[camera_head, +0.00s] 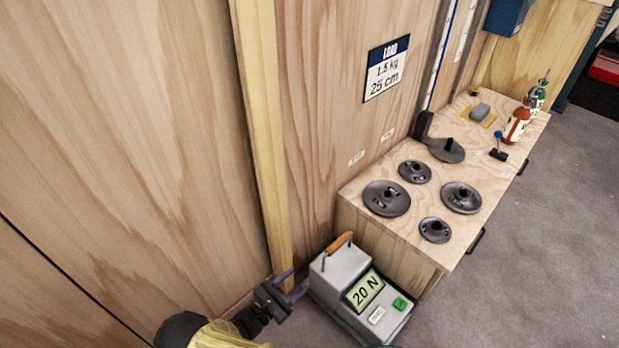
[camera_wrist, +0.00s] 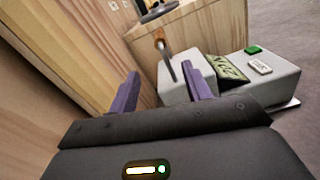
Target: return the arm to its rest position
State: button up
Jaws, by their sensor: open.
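My gripper (camera_head: 290,285) is at the bottom of the head view, left of the grey device and close to the wooden wall post. Its two purple fingers are apart with nothing between them. In the wrist view my gripper (camera_wrist: 163,95) also shows open and empty. The grey device (camera_head: 340,270) has a display reading "20 N", a green button (camera_head: 400,304) and a wooden handle (camera_head: 338,243) on top. In the wrist view the device (camera_wrist: 265,77) lies beyond the right finger. I cannot tell whether a finger touches it.
A wooden bench (camera_head: 400,237) holds several dark weight plates (camera_head: 386,198), an orange bottle (camera_head: 517,124) and a grey block (camera_head: 480,111). A wooden post (camera_head: 262,150) and panel wall stand beside my gripper. A load sign (camera_head: 387,68) hangs above. Grey floor (camera_head: 545,250) is clear at right.

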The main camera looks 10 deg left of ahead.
jog(key=s+d+r+m+g+y+p, duration=0.2)
jog(key=d+r+m+g+y+p, duration=0.2)
jog(key=d+r+m, duration=0.75)
jog(key=s+d+r+m+g+y+p, duration=0.2)
jog(key=d+r+m+g+y+p, duration=0.3)
jog(key=r, duration=1.1)
jog(key=s+d+r+m+g+y+p, duration=0.2)
jog(key=d+r+m+g+p, duration=0.1)
jog(key=d+r+m, duration=0.85)
notch_tip(320, 180, up, 40)
jog(key=a+n+p, duration=0.1)
jog(key=a+p, duration=0.1)
jog(key=p, duration=3.5)
jog(key=shift+s+a+f+n+p, duration=0.15)
jog(key=shift+a+f+n+p, duration=0.1)
jog(key=shift+n+p, duration=0.15)
